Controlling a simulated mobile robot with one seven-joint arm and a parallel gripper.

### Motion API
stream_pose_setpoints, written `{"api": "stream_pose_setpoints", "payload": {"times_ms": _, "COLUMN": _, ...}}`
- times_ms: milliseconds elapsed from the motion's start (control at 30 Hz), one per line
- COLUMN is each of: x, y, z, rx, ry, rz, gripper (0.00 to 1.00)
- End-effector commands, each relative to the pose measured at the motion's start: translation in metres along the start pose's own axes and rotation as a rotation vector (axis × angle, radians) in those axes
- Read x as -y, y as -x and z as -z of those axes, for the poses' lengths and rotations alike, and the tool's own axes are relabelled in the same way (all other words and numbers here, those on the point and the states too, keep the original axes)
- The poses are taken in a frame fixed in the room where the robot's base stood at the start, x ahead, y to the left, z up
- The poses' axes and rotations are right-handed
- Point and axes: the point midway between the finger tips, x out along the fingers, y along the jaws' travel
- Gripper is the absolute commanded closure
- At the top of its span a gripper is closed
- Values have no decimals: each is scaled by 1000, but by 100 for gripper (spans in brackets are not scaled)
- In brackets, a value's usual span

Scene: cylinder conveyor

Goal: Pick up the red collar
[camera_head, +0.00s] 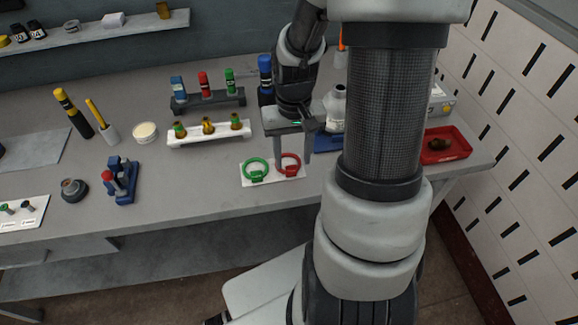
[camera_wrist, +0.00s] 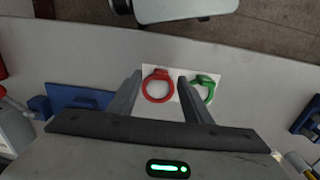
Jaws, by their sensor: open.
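The red collar (camera_head: 291,170) is a ring with a small block on its rim, lying on a white card on the bench. A similar green collar (camera_head: 256,175) lies just left of it on the card. In the wrist view the red collar (camera_wrist: 158,91) shows between my two fingers and the green collar (camera_wrist: 203,90) shows beyond the right finger. My gripper (camera_head: 292,160) is open and empty, pointing down above the red collar. One finger hides part of the collar in the head view. I cannot tell the exact height left between fingertips and collar.
A white rack (camera_head: 209,131) with several coloured pieces stands behind the collars. A dark rack (camera_head: 207,101) is farther back. A blue bottle (camera_head: 265,75) stands near my arm. A red tray (camera_head: 447,146) is at the right. The bench in front of the card is clear.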

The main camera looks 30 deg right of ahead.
Motion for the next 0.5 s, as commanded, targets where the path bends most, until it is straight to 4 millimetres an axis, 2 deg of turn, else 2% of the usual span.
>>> {"api": "stream_pose_setpoints", "payload": {"times_ms": 300, "x": 3, "y": -42, "z": 1, "rx": 3, "ry": 1, "rz": 0, "gripper": 55}}
{"api": "stream_pose_setpoints", "payload": {"times_ms": 500, "x": 3, "y": -52, "z": 2, "rx": -1, "ry": 1, "rz": 0, "gripper": 55}}
